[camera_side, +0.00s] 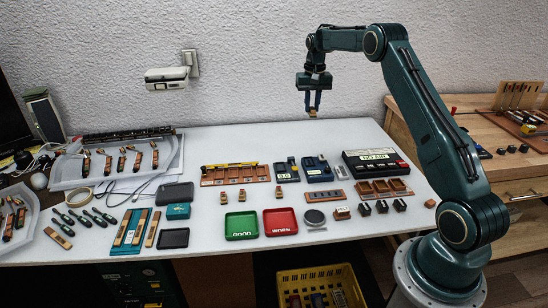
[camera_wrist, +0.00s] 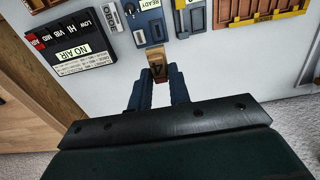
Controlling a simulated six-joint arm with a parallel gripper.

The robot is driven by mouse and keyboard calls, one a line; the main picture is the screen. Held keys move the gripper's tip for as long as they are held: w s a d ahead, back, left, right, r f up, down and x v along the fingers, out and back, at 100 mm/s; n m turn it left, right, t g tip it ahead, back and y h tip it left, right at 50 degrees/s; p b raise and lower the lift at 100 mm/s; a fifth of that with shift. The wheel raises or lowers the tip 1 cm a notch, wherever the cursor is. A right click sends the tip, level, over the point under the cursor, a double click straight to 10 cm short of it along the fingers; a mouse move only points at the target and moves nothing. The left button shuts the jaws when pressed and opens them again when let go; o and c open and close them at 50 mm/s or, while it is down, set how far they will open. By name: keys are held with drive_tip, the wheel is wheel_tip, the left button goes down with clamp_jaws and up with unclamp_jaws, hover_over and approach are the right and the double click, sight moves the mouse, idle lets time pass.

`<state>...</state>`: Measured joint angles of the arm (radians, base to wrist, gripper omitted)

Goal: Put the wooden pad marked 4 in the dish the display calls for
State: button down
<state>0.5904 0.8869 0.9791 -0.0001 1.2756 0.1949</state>
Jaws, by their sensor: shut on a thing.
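My gripper (camera_side: 312,108) is raised above the back of the white table in the side view, shut on a small wooden pad (camera_side: 312,114). In the wrist view the pad (camera_wrist: 156,68) sits between the fingertips (camera_wrist: 156,85), with a dark mark that looks like a 4. A green dish (camera_side: 241,236) and a red dish (camera_side: 280,230) lie at the front middle; their lettering resembles GOOD and WORN, upside down. A black box (camera_side: 378,168) bears a pale panel; in the wrist view the box (camera_wrist: 78,40) reads NO AIR.
Several small wooden pieces (camera_side: 242,195) stand behind the dishes. A wooden rack (camera_side: 235,175), a compartment tray (camera_side: 383,190), a round grey disc (camera_side: 315,217) and black trays (camera_side: 173,238) surround them. A yellow crate (camera_side: 321,285) sits below the table's front edge.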

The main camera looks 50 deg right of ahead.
drive_tip(key=s+a, duration=0.2)
drive_tip(key=a, duration=0.7)
drive_tip(key=s+a+f, duration=0.1)
drive_tip(key=s+a, duration=0.2)
drive_tip(key=a, duration=0.7)
drive_tip(key=s+a+f, duration=0.1)
drive_tip(key=s+a, duration=0.2)
drive_tip(key=a, duration=0.7)
drive_tip(key=shift+s+a, duration=0.15)
drive_tip(key=shift+s, duration=0.1)
hover_over(279, 221)
wheel_tip(279, 221, down, 16)
drive_tip(key=shift+s+f, duration=0.1)
drive_tip(key=shift+f, duration=0.1)
drive_tip(key=shift+f, duration=1.75)
drive_tip(key=shift+f, duration=0.15)
drive_tip(key=c, duration=1.3)
unclamp_jaws()
